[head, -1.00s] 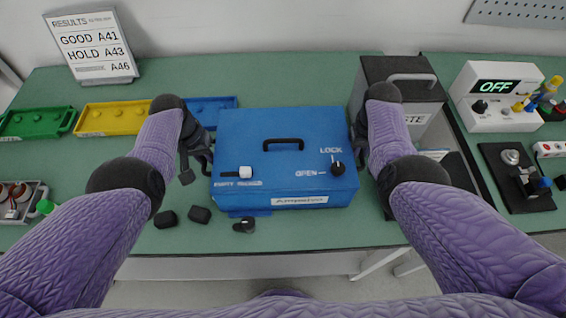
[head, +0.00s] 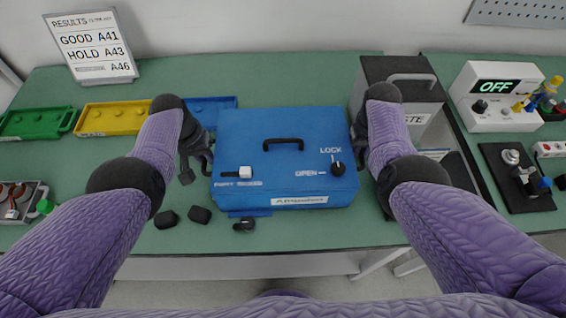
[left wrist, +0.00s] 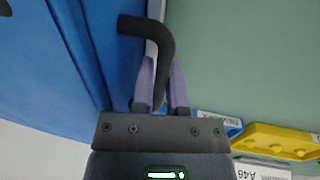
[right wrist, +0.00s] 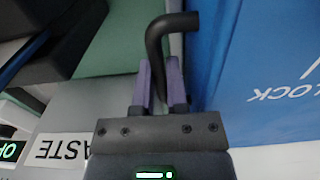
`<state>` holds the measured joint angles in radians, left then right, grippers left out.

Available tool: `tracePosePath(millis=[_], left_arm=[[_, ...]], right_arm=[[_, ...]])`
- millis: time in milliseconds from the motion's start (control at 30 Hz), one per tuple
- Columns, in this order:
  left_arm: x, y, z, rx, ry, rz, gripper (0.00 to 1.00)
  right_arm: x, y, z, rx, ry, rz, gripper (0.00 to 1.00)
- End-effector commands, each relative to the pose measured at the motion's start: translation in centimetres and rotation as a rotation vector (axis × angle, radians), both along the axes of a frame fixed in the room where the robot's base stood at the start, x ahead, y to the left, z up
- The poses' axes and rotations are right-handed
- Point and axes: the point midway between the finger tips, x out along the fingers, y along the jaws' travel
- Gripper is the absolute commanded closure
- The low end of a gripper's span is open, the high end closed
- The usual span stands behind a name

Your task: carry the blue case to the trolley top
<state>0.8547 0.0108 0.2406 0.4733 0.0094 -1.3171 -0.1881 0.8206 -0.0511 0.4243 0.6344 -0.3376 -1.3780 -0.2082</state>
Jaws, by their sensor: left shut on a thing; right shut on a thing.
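The blue case (head: 240,135) is at the front middle of the green bench, lid shut and level, with a black top handle, a white slider and a black knob. I cannot tell whether its underside touches the bench. My left gripper (head: 207,158) is shut on the black side handle at the case's left; the left wrist view shows its purple fingers around this bar (left wrist: 164,45). My right gripper (head: 358,152) is shut on the right side handle, whose bar (right wrist: 157,40) shows in the right wrist view. I see no trolley.
A grey waste bin (head: 410,75) stands close at the right. Green (head: 35,123), yellow (head: 110,117) and blue (head: 210,104) trays lie at the left and back. Small black pieces (head: 199,214) lie near the front edge. A tester reading OFF (head: 495,95) stands far right.

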Motion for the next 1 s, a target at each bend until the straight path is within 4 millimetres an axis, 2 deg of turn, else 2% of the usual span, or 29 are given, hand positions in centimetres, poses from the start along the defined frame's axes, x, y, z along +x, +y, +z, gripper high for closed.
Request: tracePosePath(millis=[267,600,1000], left_arm=[[0.2,0.0,1.2,0.0,-0.006,0.0,1.0],[0.3,0.0,5.5,0.0,-0.015,0.001,1.0],[0.3,0.0,5.6,0.0,-0.015,0.001,1.0]], right_arm=[[0.2,0.0,1.2,0.0,-0.006,-0.002,1.0],[0.3,0.0,5.5,-0.001,-0.016,-0.002,1.0],[0.3,0.0,5.6,-0.001,-0.016,-0.002,1.0]])
